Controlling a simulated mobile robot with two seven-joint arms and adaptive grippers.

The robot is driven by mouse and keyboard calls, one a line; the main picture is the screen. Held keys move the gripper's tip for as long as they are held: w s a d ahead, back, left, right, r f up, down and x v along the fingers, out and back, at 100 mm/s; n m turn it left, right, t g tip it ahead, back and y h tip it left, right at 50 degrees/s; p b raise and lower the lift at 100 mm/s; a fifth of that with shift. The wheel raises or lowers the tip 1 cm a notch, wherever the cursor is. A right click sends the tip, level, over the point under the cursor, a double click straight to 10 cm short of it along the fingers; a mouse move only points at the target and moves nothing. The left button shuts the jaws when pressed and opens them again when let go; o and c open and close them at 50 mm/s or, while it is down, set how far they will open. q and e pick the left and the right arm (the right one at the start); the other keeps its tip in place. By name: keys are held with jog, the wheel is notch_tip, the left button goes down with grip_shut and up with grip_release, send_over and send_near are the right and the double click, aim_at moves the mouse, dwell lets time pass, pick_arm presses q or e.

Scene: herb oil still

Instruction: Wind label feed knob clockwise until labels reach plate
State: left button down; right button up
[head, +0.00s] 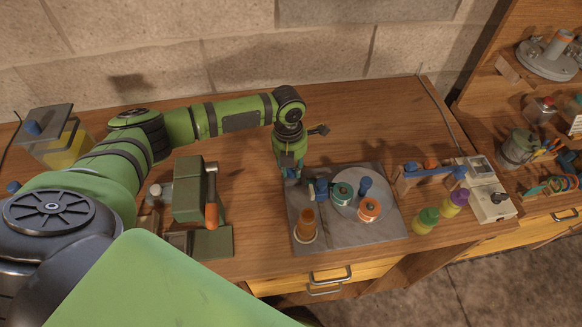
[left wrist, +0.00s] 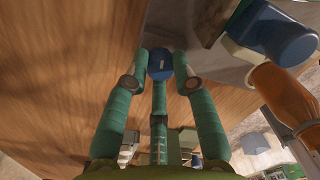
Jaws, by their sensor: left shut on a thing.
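My left gripper (head: 290,163) reaches down at the back left corner of a grey slab (head: 345,239). Its fingers are shut on a small blue knob (left wrist: 160,62), which sits between the fingertips in the left wrist view. In the head view the fingers mostly hide the knob. A round pale plate (head: 355,208) on the slab carries a green-and-white reel (head: 342,192), an orange-and-white reel (head: 369,208) and a blue peg (head: 365,185). I cannot make out labels or their position. My right gripper is not in view.
A blue block (head: 321,188) and an orange cone-shaped piece (head: 306,222) stand close to my left gripper. A green press-like device (head: 190,190) stands left of the slab. Green (head: 426,219) and purple (head: 455,200) jars stand right. The table behind the slab is clear.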

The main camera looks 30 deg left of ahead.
pick_arm(q)
jog(key=shift+s+f+m, duration=0.2)
jog(key=shift+m, duration=0.3)
jog(key=c, duration=1)
grip_release()
jog(key=shift+w, duration=0.15)
jog(key=shift+r, duration=0.1)
jog(key=shift+r, duration=0.15)
jog(key=r, duration=1.1)
jog(key=shift+a+r, duration=0.25)
jog(key=shift+r, duration=0.1)
